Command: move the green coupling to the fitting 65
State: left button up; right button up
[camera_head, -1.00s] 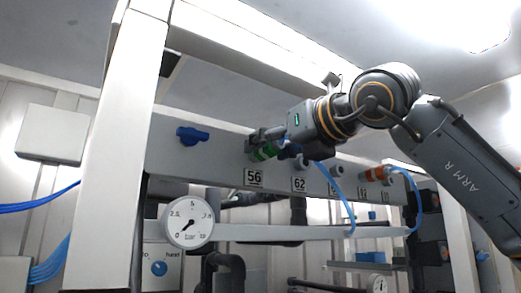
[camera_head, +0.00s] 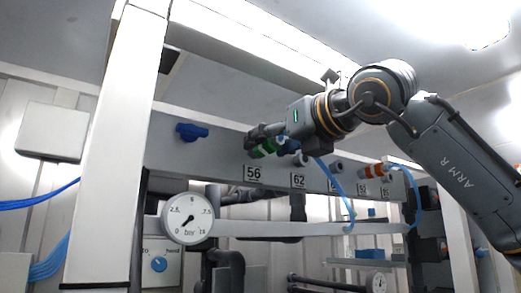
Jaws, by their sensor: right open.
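The green coupling (camera_head: 264,148) is at the fitting above the number plate 56 (camera_head: 253,173) on the grey panel. Its blue hose runs right behind my gripper and hangs down. My right gripper (camera_head: 257,138) comes in from the right, its fingers open close to the coupling. Whether they touch it I cannot tell. A bare fitting (camera_head: 302,159) sits above plate 62 (camera_head: 298,180). The fitting (camera_head: 335,166) to its right has a plate (camera_head: 332,185) partly hidden by the hose, so I cannot read its full number. My left gripper is not in view.
An orange coupling (camera_head: 372,171) with a blue hose sits farther right on the panel. A pressure gauge (camera_head: 188,215) is below. A white post (camera_head: 116,150) stands at the left.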

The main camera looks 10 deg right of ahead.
aim_at(280, 140)
dwell(0.5)
jog(key=shift+c, duration=0.2)
grip_shut()
jog(key=shift+s+f+b, duration=0.1)
jog(key=shift+f+b, duration=0.05)
jog(key=shift+b, duration=0.25)
jog(key=shift+b+v, duration=0.3)
jog(key=shift+v, duration=1.15)
jog(key=shift+b+v, duration=0.55)
jog(key=shift+v, duration=0.7)
